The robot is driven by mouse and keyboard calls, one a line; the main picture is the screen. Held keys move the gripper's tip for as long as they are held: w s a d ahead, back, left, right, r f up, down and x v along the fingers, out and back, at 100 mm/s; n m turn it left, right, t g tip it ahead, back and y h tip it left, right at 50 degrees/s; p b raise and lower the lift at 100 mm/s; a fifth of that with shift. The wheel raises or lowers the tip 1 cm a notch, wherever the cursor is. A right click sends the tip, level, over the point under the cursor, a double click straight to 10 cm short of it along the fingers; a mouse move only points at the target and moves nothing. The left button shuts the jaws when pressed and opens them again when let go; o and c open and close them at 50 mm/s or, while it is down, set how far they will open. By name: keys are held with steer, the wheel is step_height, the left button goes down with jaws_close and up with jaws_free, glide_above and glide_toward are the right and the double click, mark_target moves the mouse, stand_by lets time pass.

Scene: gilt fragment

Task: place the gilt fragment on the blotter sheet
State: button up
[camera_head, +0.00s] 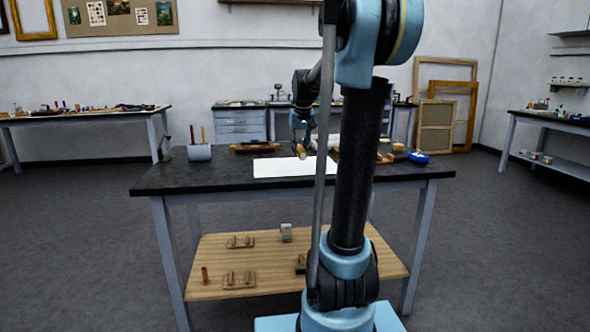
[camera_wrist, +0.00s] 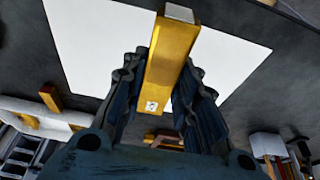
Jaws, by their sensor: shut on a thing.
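The gilt fragment (camera_wrist: 175,45) is a gold bar with a pale end, held between the two dark fingers of my gripper (camera_wrist: 162,82) in the wrist view. In the head view, my gripper (camera_head: 302,138) is over the dark worktable, and the fragment (camera_head: 301,152) hangs below it as a small tan piece. The blotter sheet (camera_head: 275,169) is a flat white rectangle on the table. It also shows in the wrist view (camera_wrist: 95,45), behind the fragment. The fragment appears above the sheet; the exact gap is hard to judge.
On the dark table (camera_head: 160,182), a grey holder with upright handles (camera_head: 199,152) stands left, and a wooden rack (camera_head: 254,147) lies behind the sheet. A blue bowl (camera_head: 418,158) is at the right. My arm hides part of the table. The front left tabletop is clear.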

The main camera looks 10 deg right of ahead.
step_height(320, 180, up, 2)
steer(key=r, duration=0.1)
glide_above(295, 165)
steer(key=s, duration=0.2)
steer(key=w, duration=0.1)
steer(key=shift+d+f, duration=0.1)
steer(key=shift+f, duration=5.1)
steer(key=o, duration=1.1)
steer(key=shift+c, duration=0.2)
